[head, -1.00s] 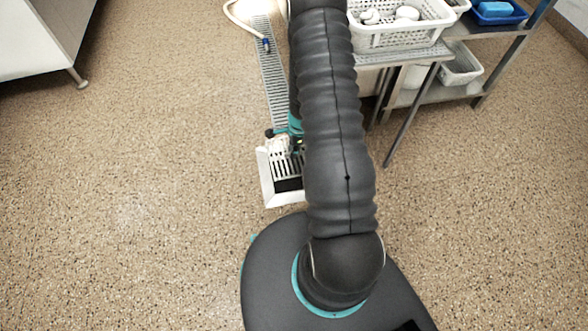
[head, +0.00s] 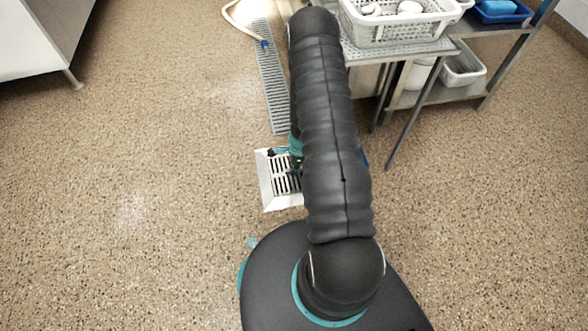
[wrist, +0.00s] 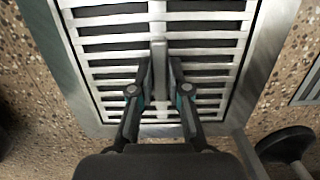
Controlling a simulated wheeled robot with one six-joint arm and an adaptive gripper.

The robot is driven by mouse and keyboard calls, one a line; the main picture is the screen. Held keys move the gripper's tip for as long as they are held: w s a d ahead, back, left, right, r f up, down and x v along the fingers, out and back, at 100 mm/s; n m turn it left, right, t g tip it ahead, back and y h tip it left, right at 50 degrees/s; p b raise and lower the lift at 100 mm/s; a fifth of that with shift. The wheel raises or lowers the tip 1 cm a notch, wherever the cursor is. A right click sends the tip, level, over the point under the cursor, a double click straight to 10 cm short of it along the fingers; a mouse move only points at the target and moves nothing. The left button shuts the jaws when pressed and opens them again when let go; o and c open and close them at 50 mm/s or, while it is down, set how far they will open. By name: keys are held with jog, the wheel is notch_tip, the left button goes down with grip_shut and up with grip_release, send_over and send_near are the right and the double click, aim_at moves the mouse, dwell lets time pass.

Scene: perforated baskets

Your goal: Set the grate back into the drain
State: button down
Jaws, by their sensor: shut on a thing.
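The grate (wrist: 110,48) is a slotted metal panel with a raised bar (wrist: 158,50) along its middle. It lies inside the pale metal frame of the drain (wrist: 265,65), looking level with it, with a thin dark gap along the sides. In the head view the grate (head: 284,180) shows inside the drain frame (head: 268,196), and its right part is hidden by my arm. My gripper (wrist: 161,78) is shut on the grate's middle bar, one finger on each side. In the head view my gripper is mostly hidden behind the arm.
A metal rack (head: 440,45) with white baskets (head: 400,29) stands at the right. A dark round object (wrist: 285,143) is at the lower right in the wrist view. Floor to the left is clear.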

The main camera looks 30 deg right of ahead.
jog(key=shift+f, duration=0.15)
jog(key=c, duration=1.1)
grip_release()
jog(key=shift+c, duration=0.2)
